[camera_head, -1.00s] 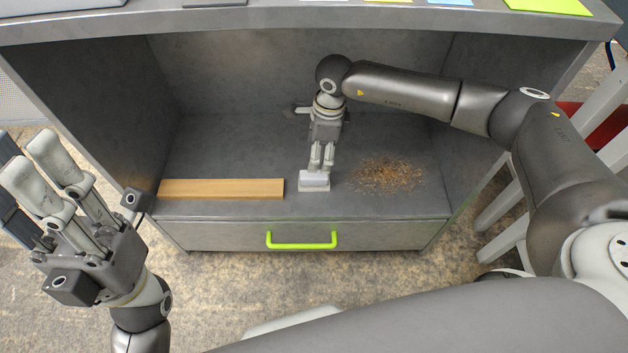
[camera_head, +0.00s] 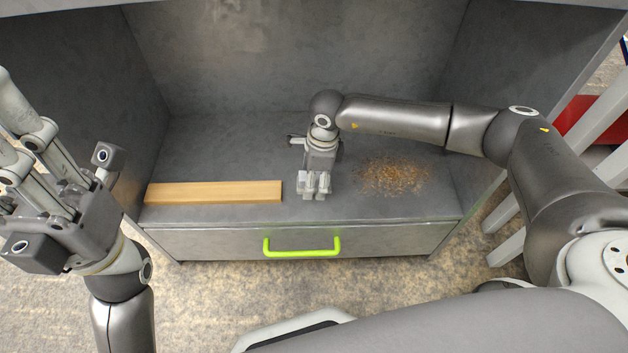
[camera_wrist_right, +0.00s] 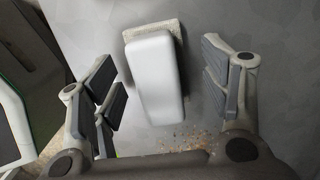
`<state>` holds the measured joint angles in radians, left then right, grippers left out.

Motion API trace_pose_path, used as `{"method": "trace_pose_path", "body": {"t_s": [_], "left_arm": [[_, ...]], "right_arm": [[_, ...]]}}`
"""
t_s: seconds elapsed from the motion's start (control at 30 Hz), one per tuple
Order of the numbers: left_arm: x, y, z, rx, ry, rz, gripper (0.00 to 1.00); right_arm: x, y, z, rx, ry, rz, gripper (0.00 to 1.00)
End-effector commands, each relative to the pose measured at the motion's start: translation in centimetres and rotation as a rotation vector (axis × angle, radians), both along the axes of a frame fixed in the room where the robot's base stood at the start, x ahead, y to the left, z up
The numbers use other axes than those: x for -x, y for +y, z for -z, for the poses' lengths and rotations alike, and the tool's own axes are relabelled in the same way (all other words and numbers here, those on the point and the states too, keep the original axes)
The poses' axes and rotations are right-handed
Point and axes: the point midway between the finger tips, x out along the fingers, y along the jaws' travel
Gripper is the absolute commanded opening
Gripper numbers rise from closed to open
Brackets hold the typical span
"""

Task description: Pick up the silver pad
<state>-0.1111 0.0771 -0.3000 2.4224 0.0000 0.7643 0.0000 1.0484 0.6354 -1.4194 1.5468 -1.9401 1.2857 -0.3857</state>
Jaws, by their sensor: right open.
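The silver pad (camera_wrist_right: 157,78) is a pale rounded block on a beige, rough-edged base, lying on the grey shelf. In the right wrist view it sits between the spread fingers of my right gripper (camera_wrist_right: 165,85), with a gap on either side. In the head view this gripper (camera_head: 314,188) points down at the shelf near its front edge, and its fingers mostly hide the pad. My left gripper (camera_head: 14,128) is at the left edge of the head view, partly cut off, fingers up and apart, with nothing seen between them.
A wooden board (camera_head: 215,193) lies on the shelf to the left of the right gripper. Brown crumbs (camera_head: 393,177) are scattered to its right. Below is a drawer with a green handle (camera_head: 302,247). Grey cabinet walls close in the back and sides.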

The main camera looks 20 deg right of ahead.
Motion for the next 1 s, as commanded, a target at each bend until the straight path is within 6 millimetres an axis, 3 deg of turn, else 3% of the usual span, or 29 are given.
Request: {"method": "trace_pose_path", "body": {"t_s": [0.2,0.57,1.0], "left_arm": [[0.01,0.00,-0.05,0.000,0.000,0.000,0.27],[0.01,-0.02,-0.04,0.000,0.000,0.000,0.27],[0.11,0.03,-0.43,0.002,-0.003,0.001,0.27]], "right_arm": [[0.02,0.02,-0.03,0.000,0.000,0.000,0.67],[0.02,0.02,-0.04,0.000,0.001,0.000,0.21],[-0.21,-0.10,-0.75,0.000,0.000,0.002,0.19]]}}
